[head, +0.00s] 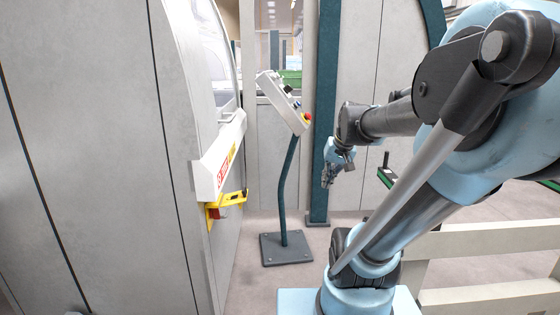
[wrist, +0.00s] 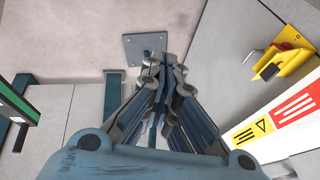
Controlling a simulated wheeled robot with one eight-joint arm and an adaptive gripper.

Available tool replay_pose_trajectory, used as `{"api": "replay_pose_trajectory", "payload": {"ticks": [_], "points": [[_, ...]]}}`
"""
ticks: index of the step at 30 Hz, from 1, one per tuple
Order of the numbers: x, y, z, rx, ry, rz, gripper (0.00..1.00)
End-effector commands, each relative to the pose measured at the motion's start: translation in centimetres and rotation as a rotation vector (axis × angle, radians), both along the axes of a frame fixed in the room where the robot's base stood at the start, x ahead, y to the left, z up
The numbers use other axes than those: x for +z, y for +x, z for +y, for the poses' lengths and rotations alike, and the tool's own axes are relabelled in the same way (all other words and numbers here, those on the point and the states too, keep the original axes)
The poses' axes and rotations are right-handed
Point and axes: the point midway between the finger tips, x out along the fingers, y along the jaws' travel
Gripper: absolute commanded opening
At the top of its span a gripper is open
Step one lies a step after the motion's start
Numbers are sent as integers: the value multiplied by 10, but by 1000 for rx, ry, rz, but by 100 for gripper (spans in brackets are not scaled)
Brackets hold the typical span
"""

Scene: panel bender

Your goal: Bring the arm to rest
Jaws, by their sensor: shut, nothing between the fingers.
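My gripper (head: 327,181) shows small in the head view at the end of my blue and dark grey arm, pointing down in the air. It is right of the control panel's post and apart from it. In the wrist view the gripper (wrist: 165,62) fills the middle, with its fingers together and nothing between them. My arm crosses the right half of the head view, bent, with its forearm reaching away from me.
A control panel (head: 285,100) with a red and yellow button stands on a post with a dark base plate (head: 286,249). A grey machine wall at left carries a white bar (head: 219,157) and a yellow bracket (head: 228,203). A pale rail (head: 490,240) is at right.

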Motion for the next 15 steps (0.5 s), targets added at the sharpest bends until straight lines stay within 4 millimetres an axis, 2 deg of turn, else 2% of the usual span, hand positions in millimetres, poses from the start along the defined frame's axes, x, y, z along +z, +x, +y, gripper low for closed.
{"api": "replay_pose_trajectory", "payload": {"ticks": [1, 3, 9, 15], "points": [[-12, -18, -2, 13, -24, 16, 0], [-28, -41, -5, 27, -58, 40, 0], [-72, -99, -19, 62, -152, 104, 0], [-99, -132, -29, 79, -212, 144, 0]]}}
